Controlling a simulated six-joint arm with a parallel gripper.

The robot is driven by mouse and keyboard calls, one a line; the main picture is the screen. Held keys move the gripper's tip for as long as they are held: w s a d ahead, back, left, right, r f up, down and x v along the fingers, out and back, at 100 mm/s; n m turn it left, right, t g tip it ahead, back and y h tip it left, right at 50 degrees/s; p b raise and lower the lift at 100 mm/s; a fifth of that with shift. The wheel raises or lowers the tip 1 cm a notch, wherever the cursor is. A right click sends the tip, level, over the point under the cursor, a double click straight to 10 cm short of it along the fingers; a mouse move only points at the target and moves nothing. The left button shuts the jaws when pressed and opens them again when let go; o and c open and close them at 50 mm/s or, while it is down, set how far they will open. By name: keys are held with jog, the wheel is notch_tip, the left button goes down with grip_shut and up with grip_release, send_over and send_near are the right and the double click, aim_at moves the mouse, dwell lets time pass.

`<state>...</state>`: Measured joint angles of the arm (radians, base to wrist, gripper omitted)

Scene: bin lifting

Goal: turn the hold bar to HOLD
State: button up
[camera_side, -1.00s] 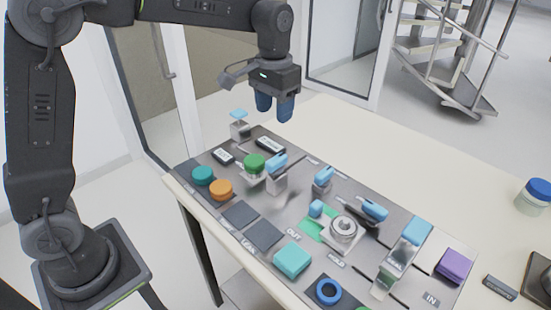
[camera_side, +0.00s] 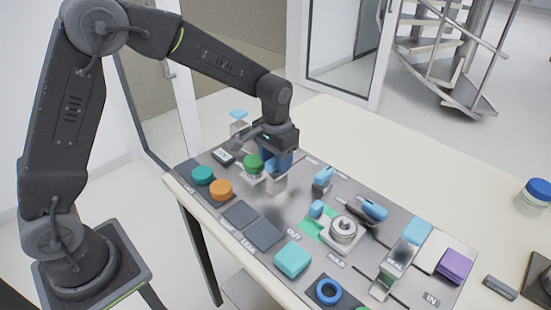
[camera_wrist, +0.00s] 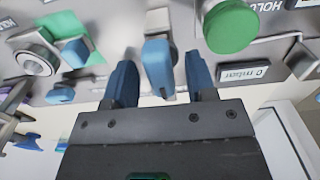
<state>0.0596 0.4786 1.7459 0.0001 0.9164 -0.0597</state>
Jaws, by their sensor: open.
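The bar under my gripper has a blue grip on a light metal bracket (camera_side: 277,184); I take it to be the hold bar. In the wrist view its blue grip (camera_wrist: 160,68) stands between my two blue fingers, with a gap on each side. My gripper (camera_side: 277,160) is open and low over the panel, and it also shows in the wrist view (camera_wrist: 162,60). In the side view my fingers hide most of the blue grip. A partly cut-off HOLD label (camera_wrist: 270,5) shows in the wrist view beyond the green knob.
The green knob (camera_side: 253,164) stands close beside my fingers. A display (camera_wrist: 244,73) lies near the right finger. Other blue-tipped controls (camera_side: 322,179), a round metal dial (camera_side: 343,230) and a purple block (camera_side: 454,265) stand to the right. The far table (camera_side: 400,160) is clear.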

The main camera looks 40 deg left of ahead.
jog(key=shift+f, duration=0.1)
jog(key=shift+c, duration=0.4)
grip_shut()
